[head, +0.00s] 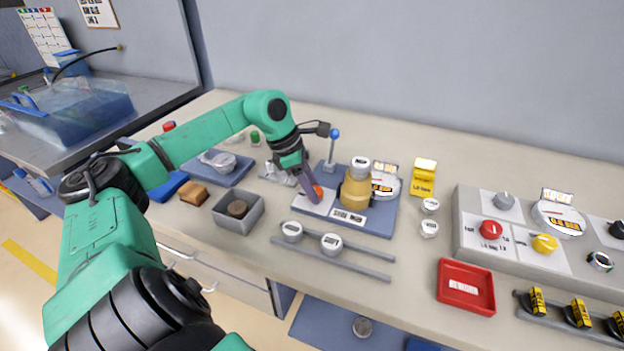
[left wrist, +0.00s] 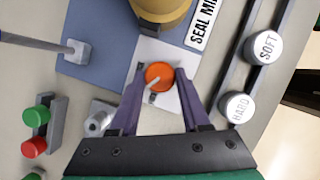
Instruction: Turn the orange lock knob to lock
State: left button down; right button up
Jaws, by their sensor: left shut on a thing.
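The orange lock knob (left wrist: 159,77) sits on a white plate (left wrist: 155,112) on a blue-grey base, with a pale pointer line across its face. In the head view the knob (head: 318,191) shows just beside my fingers. My left gripper (left wrist: 160,85) has its two purple fingers on either side of the knob and is shut on it. In the head view the left gripper (head: 312,190) comes down from above. A tan and yellow seal fixture (head: 355,190) stands right of the knob on the same base (head: 375,228). My right gripper is not in view.
Two white-capped weights marked SOFT (left wrist: 263,46) and HARD (left wrist: 237,107) stand on a rail near the base. A blue-topped post (head: 333,145) stands behind the knob. A grey bin (head: 240,222), a red tray (head: 466,288) and a control panel (head: 480,252) are further off.

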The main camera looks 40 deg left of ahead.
pick_arm(q)
jog(key=shift+w+r+m+h+p, duration=0.15)
jog(key=shift+r+m+h+p, duration=0.2)
jog(key=shift+m+p, duration=0.55)
jog(key=m+g+p, duration=0.1)
jog(key=m, duration=0.1)
jog(key=shift+w+a+f+m+p, duration=0.1)
jog(key=shift+m+p, duration=0.2)
jog(key=m+g, duration=0.1)
jog(key=m, duration=0.1)
jog(key=shift+w+f+m+h, duration=0.1)
jog(key=shift+m+h, duration=0.25)
jog(key=shift+m, duration=0.05)
jog(key=m+g, duration=0.2)
jog(key=m, duration=0.2)
jog(key=shift+w, duration=0.1)
jog(key=shift+c, duration=1.9)
grip_release()
jog(key=shift+f, duration=0.1)
